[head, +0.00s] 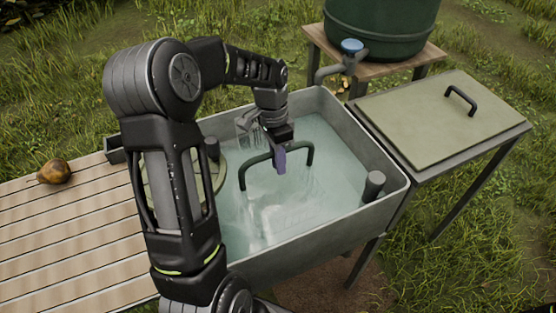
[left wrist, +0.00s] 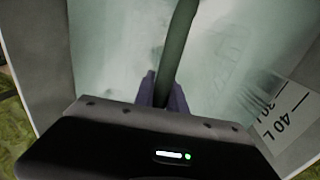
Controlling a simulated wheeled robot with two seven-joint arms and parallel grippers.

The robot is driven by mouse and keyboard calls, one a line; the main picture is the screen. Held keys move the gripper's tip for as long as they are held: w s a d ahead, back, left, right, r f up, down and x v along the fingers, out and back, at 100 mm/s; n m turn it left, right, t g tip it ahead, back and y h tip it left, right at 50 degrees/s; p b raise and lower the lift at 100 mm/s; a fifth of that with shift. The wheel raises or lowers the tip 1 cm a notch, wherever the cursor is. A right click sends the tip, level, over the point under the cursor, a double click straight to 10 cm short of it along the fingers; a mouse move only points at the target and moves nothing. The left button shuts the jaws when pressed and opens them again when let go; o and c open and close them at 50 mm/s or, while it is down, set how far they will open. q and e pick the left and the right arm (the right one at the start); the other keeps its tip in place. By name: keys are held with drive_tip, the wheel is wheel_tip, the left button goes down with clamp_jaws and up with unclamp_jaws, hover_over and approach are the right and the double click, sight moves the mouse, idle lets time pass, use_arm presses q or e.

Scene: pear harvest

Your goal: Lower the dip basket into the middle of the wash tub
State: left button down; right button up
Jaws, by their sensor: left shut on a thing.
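The wash tub (head: 296,254) is a grey basin of cloudy, pale green water. The dip basket's dark arched handle (head: 308,152) stands above the water near the tub's middle. The basket's body is not clear; only pale, blurred shapes show in the water below the handle. My left gripper (head: 281,163) is over the tub, its purple fingers shut on the top bar of the handle. In the left wrist view, the handle (left wrist: 180,40) runs up from between the fingers (left wrist: 162,90), over the water. My right gripper is not in view.
A brown pear (head: 54,171) lies on the slatted table (head: 75,225) at left. A tap with a blue knob (head: 351,46) is behind the tub, below a green barrel (head: 380,25). A lidded stand (head: 440,120) is at right. A dark post (head: 374,185) stands at the tub's right corner.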

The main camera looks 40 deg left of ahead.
use_arm(q)
drive_tip(key=shift+s+d+f, duration=0.15)
drive_tip(key=shift+f, duration=0.05)
drive_tip(key=c, duration=1.3)
unclamp_jaws()
drive_tip(key=shift+r, duration=0.1)
drive_tip(key=shift+w+a+r, duration=0.15)
drive_tip(key=shift+a+r, duration=0.1)
drive_tip(key=shift+r, duration=1)
drive_tip(key=shift+w+a+r, duration=0.1)
drive_tip(key=shift+a+r, duration=0.1)
drive_tip(key=shift+r, duration=1.05)
drive_tip(key=shift+w+a+r, duration=0.15)
drive_tip(key=shift+a+r, duration=0.1)
drive_tip(key=shift+r, duration=1)
